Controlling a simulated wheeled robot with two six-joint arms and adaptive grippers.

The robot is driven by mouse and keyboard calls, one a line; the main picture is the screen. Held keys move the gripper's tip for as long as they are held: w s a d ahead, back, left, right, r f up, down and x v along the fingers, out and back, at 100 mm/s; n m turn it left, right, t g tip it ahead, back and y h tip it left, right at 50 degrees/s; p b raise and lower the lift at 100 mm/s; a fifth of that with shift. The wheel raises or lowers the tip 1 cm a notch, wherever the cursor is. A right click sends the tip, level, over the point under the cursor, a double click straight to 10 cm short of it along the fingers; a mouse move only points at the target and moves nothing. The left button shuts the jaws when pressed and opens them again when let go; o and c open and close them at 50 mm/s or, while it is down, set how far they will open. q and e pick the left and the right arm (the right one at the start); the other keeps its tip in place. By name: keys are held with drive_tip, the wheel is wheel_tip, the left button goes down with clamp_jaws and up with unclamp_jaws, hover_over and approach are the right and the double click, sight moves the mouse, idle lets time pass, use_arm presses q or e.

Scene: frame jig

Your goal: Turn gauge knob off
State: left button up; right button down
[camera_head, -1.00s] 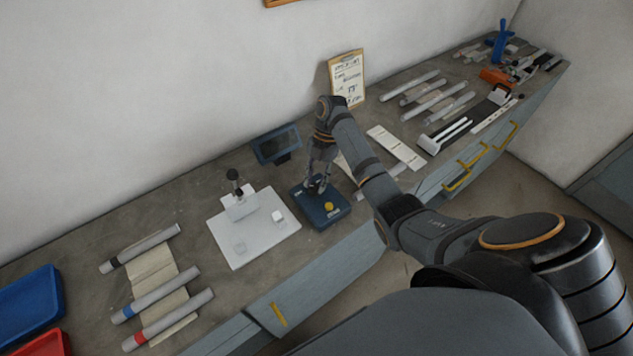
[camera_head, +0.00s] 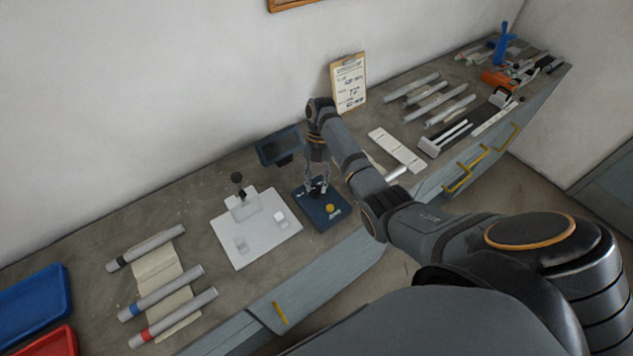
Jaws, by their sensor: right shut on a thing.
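The gauge is a dark blue box (camera_head: 333,219) on the grey bench, with a yellow button (camera_head: 330,208) on its top. A dark display screen (camera_head: 279,145) stands behind it to the left. My right gripper (camera_head: 317,188) points down onto the top of the blue box. It is shut on the dark knob there, which its fingers mostly hide. The knob's angle cannot be made out. My left gripper is not in view.
A white plate with a small fixture (camera_head: 258,247) lies left of the blue box. Tubes (camera_head: 160,293) and blue and red trays (camera_head: 30,303) are further left. A clipboard (camera_head: 348,83) leans on the wall. White strips and more tubes (camera_head: 427,92) lie to the right.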

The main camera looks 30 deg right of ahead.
drive_tip(key=c, duration=1)
unclamp_jaws()
